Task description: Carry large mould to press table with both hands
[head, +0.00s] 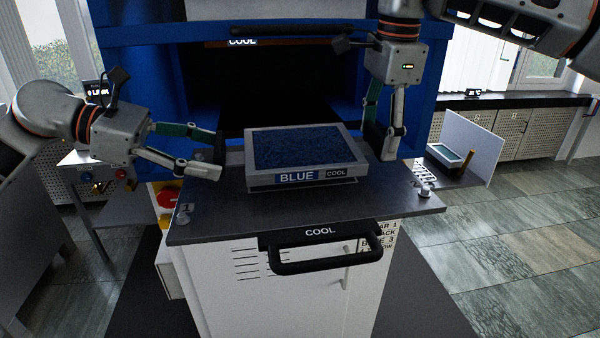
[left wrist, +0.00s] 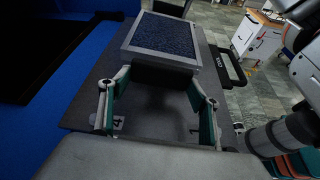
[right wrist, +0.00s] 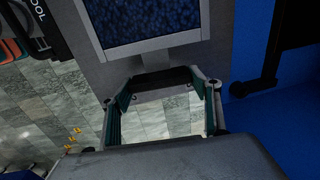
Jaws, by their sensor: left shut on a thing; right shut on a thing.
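The large mould is a grey tray-like block with a blue speckled fill (head: 305,147), labelled BLUE and COOL on its front. It is level over the dark press table (head: 225,220); I cannot tell whether it rests on it or hangs just above. My left gripper (head: 220,160) is shut on the mould's left side, at a dark grip that also shows in the left wrist view (left wrist: 158,77). My right gripper (head: 385,145) is shut on the right side, at a similar dark grip in the right wrist view (right wrist: 163,78). The grips are partly hidden by the fingers.
The blue press (head: 130,60) with a dark opening stands behind the table. A black handle (head: 325,255) marked COOL juts from the table's front. Small knobs sit at the table's front corners. A side stand (head: 455,160) with a small tray is at right; open tiled floor lies beyond.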

